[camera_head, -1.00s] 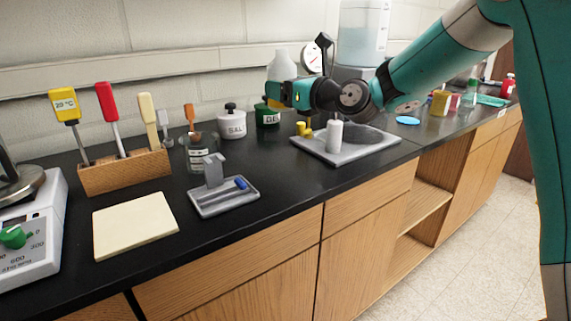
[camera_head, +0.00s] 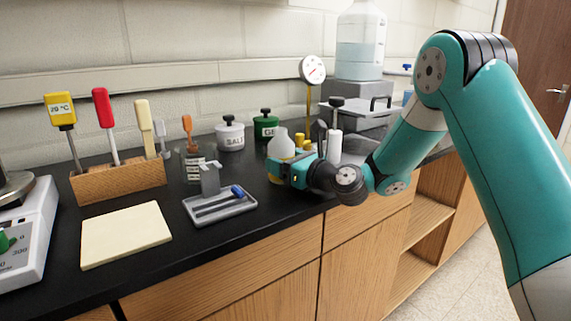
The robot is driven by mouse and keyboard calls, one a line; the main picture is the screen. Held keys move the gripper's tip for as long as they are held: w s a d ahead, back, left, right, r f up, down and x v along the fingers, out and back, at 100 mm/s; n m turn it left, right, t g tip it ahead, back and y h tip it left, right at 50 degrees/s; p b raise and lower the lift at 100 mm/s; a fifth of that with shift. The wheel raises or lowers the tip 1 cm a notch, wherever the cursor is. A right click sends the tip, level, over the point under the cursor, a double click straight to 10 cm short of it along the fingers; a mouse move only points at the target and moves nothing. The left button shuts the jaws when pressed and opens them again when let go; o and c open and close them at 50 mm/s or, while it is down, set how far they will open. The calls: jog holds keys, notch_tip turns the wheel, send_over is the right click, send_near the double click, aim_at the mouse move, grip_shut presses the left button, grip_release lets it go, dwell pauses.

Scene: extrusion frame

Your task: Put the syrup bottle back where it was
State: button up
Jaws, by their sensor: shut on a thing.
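The syrup bottle (camera_head: 281,142) is a pale, translucent bottle with a narrow neck and yellowish contents lower down. It stands upright in the middle of the head view, just right of the grey tool stand. My gripper (camera_head: 276,173) is shut on its lower part, with my teal arm reaching in from the right. The bottle's lower part is largely hidden by the gripper. It is low, near the black counter (camera_head: 242,242), but I cannot tell whether its base touches it.
A grey stand (camera_head: 212,206) with a blue piece is close left of my gripper. The salt jar (camera_head: 230,135) and green jar (camera_head: 265,126) stand behind. A white cylinder (camera_head: 335,146) and yellow pieces (camera_head: 301,141) are near my arm. A cream board (camera_head: 126,235) lies left.

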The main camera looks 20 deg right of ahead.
jog(key=o, duration=1)
jog(key=shift+r, duration=0.15)
jog(key=b+v, duration=0.3)
jog(key=v, duration=0.8)
jog(key=shift+s+d, duration=0.25)
jog(key=shift+s, duration=0.1)
jog(key=s+a+f+n+g+y, duration=0.1)
jog(key=s+a+n+g+y, duration=0.1)
jog(key=s+a+n+g, duration=1.7)
jog(key=s+d+f+n+t+h, duration=0.1)
jog(key=s+d+n+t+h, duration=0.2)
jog(key=n, duration=1.5)
jog(key=s+d+h, duration=0.3)
jog(key=s+d, duration=0.2)
jog(key=s, duration=0.2)
jog(key=shift+d+f+h, duration=0.3)
jog(key=shift+h, duration=0.1)
